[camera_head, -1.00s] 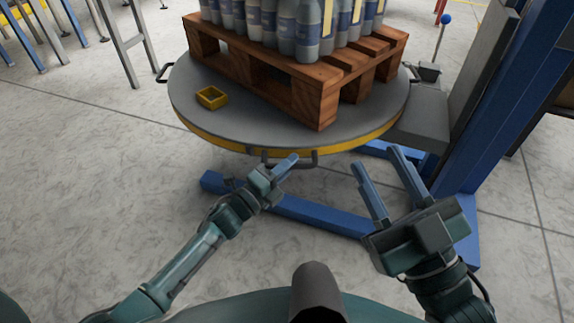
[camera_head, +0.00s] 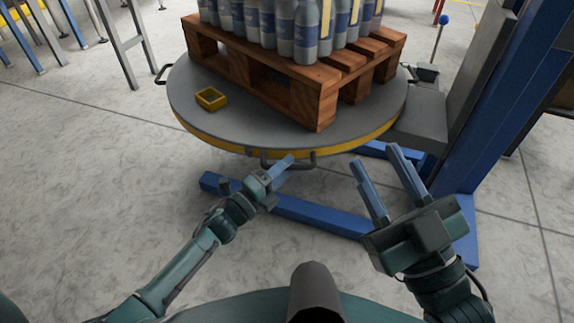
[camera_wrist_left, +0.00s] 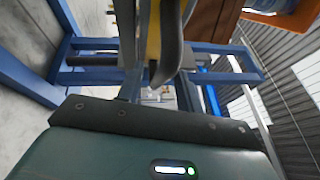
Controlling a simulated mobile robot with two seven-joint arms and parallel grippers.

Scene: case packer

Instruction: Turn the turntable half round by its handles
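The round grey turntable (camera_head: 235,122) with a yellow rim stands ahead. Its near handle (camera_head: 314,160) is a dark bar on the front rim, partly hidden by my left gripper. Another handle (camera_head: 161,75) sticks out at the left rim. My left gripper (camera_head: 286,164) is at the near handle, its fingers overlapping it in the head view; contact and finger gap are unclear. The left wrist view shows the yellow rim (camera_wrist_left: 153,35) and a dark curved part close ahead. My right gripper (camera_head: 378,168) is open and empty, right of the near handle and apart from it.
A wooden pallet (camera_head: 320,92) with several bottles (camera_head: 306,35) and a small yellow tray (camera_head: 211,98) stand on the turntable. A blue column (camera_head: 500,110) and a grey block (camera_head: 420,115) stand at the right. A blue floor beam (camera_head: 320,215) runs below.

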